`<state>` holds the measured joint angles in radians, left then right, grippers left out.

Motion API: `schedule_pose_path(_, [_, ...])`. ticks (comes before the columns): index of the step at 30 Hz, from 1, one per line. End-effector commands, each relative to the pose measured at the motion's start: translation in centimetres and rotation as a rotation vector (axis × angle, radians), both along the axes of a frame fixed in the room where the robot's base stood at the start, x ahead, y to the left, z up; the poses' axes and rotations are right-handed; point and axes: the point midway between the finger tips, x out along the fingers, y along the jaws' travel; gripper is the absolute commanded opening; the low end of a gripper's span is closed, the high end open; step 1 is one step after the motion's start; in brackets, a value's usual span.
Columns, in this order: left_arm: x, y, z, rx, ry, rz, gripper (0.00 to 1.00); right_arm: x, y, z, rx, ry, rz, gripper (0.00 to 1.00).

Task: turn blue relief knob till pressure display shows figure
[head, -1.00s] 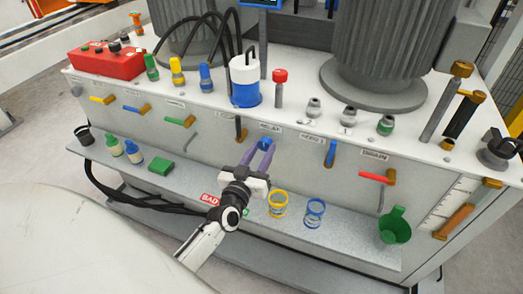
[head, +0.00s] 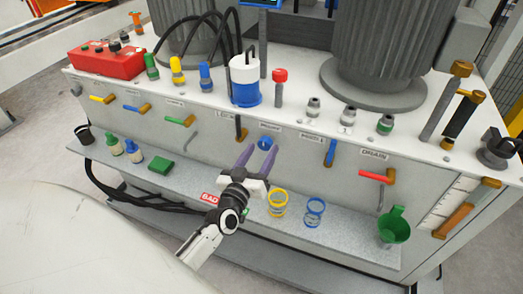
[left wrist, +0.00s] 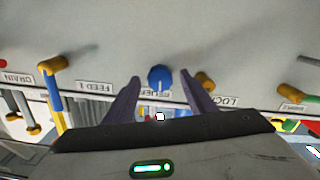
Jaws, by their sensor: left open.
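The blue relief knob (head: 265,142) is on the grey front panel of the bench, under a small label. It also shows in the left wrist view (left wrist: 160,77), between my finger tips. My left gripper (head: 260,151) is open, its two purple fingers pointing at the knob, one to each side in the picture. The fingers look clear of the knob; I cannot tell how far off. A dark screen with a blue edge (head: 262,3) is cut off at the top of the head view, and no figure can be read. My right gripper is not in view.
Levers flank the knob, including a blue-handled one (head: 330,151) and a red one by the DRAIN label (head: 376,175).

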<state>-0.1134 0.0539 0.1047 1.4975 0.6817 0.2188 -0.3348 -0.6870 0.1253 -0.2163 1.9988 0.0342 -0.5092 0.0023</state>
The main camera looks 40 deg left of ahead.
Motion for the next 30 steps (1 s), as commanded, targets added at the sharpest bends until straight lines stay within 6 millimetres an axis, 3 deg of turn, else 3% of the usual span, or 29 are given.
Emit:
schedule_pose_path(9, [-6.1,-1.4,0.0,0.001,0.003,0.0,0.51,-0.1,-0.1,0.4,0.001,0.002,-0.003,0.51])
schedule_pose_path(15, [-8.5,-2.1,0.1,-0.001,0.0,0.0,0.51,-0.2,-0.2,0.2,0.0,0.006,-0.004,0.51])
schedule_pose_path(30, [-9.1,-2.2,0.1,0.0,-0.001,0.0,0.51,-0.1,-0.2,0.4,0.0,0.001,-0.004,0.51])
